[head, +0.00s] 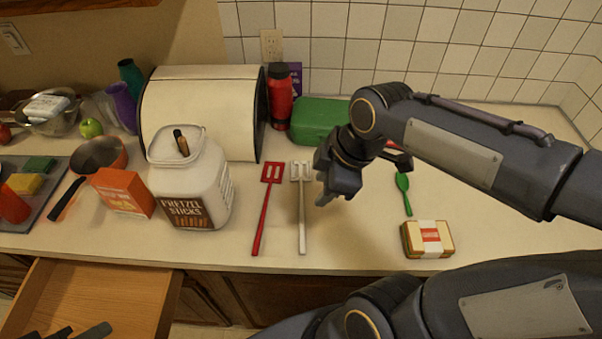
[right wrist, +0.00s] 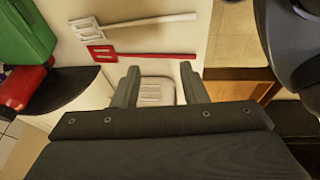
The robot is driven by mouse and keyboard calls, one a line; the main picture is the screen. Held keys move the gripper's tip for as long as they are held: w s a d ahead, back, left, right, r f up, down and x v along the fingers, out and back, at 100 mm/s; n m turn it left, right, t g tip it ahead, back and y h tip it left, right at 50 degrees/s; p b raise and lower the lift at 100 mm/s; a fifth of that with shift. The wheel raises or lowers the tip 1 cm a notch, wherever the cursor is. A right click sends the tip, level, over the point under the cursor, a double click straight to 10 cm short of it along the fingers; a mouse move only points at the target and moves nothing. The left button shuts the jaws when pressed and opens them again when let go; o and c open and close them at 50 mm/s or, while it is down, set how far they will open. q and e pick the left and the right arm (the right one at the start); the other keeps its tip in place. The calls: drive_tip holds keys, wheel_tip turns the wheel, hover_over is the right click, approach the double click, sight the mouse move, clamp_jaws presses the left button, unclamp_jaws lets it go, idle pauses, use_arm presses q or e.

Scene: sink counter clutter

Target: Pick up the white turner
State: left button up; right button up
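The white turner (head: 302,215) lies on the counter with its slotted head toward the wall and its handle toward the front edge. In the right wrist view it (right wrist: 150,20) lies at the top, beyond a red turner. My right gripper (head: 326,192) is just right of the white turner's head in the head view, pointing down. In the right wrist view its two fingers (right wrist: 162,90) are apart with nothing held between them. A pale ribbed surface shows beyond the gap. My left gripper is not in view.
The red turner (head: 265,210) lies close left of the white one. A white pretzel jar (head: 190,180) stands farther left. A green box (head: 318,120) and red bottle (head: 280,97) stand behind. A sandwich (head: 427,240) and green spoon (head: 403,195) lie right. An open drawer (head: 105,290) is at front left.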

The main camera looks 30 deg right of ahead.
drive_tip(key=w+d+f+n+g+b, duration=0.1)
drive_tip(key=w+f+n+b, duration=0.1)
drive_tip(key=w+f+n, duration=0.45)
drive_tip(key=n+g+h+b, duration=0.2)
drive_tip(key=n+b, duration=0.1)
drive_tip(key=n, duration=0.9)
approach(301, 196)
drive_tip(key=shift+w+d+f+m, duration=0.1)
drive_tip(key=shift+f+m, duration=0.1)
drive_tip(key=shift+m, duration=0.05)
drive_tip(key=shift+w+f, duration=0.15)
drive_tip(key=shift+f+n, duration=0.3)
drive_tip(key=shift+n, duration=0.2)
drive_tip(key=f, duration=0.7)
drive_tip(key=shift+s+p, duration=0.25)
drive_tip(key=shift+p, duration=0.1)
drive_tip(key=shift+c, duration=0.5)
clamp_jaws()
